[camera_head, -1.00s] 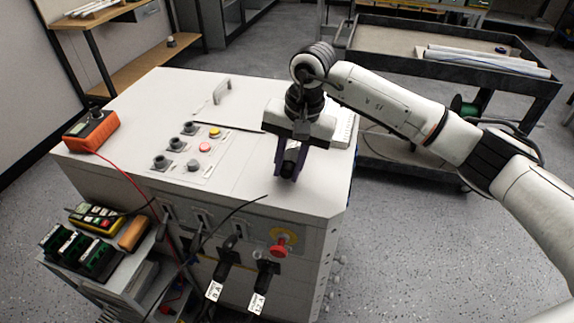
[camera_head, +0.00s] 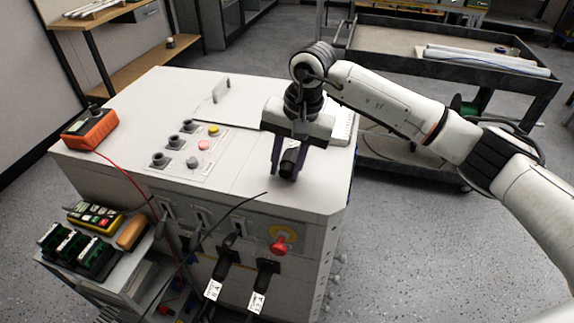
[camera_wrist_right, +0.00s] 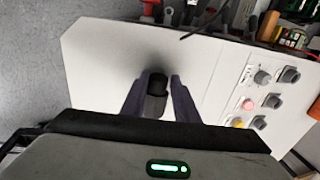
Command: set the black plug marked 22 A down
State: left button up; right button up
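A black plug (camera_head: 289,160) stands at the right part of the white cabinet's top (camera_head: 250,185); its marking cannot be read. My right gripper (camera_head: 290,170) is over it, pointing down, with its purple fingers on either side. In the right wrist view the plug (camera_wrist_right: 156,95) sits between the fingertips (camera_wrist_right: 158,88), with narrow gaps beside it, so the gripper looks open around the plug. My left gripper is not in view.
Two black plugs with white tags (camera_head: 228,262) (camera_head: 264,275) sit in the cabinet's front, below a red knob (camera_head: 280,245). Buttons and sockets (camera_head: 190,145) lie left on the top. An orange meter (camera_head: 90,128) stands at the left edge. A dark cart (camera_head: 400,45) is behind.

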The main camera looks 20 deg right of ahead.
jog(key=shift+s+d+f, duration=0.15)
jog(key=shift+s+f, duration=0.15)
jog(key=shift+f, duration=0.4)
jog(key=shift+r+p, duration=0.55)
jog(key=shift+p, duration=0.15)
jog(key=shift+w+d+r, duration=0.15)
jog(key=shift+r, duration=0.2)
pick_arm(q)
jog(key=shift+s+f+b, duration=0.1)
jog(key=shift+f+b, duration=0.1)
jog(key=shift+b, duration=0.4)
pick_arm(e)
notch_tip(320, 180, up, 12)
jog(key=s+d, duration=0.1)
jog(key=shift+d+f, duration=0.25)
jog(key=shift+a, duration=0.1)
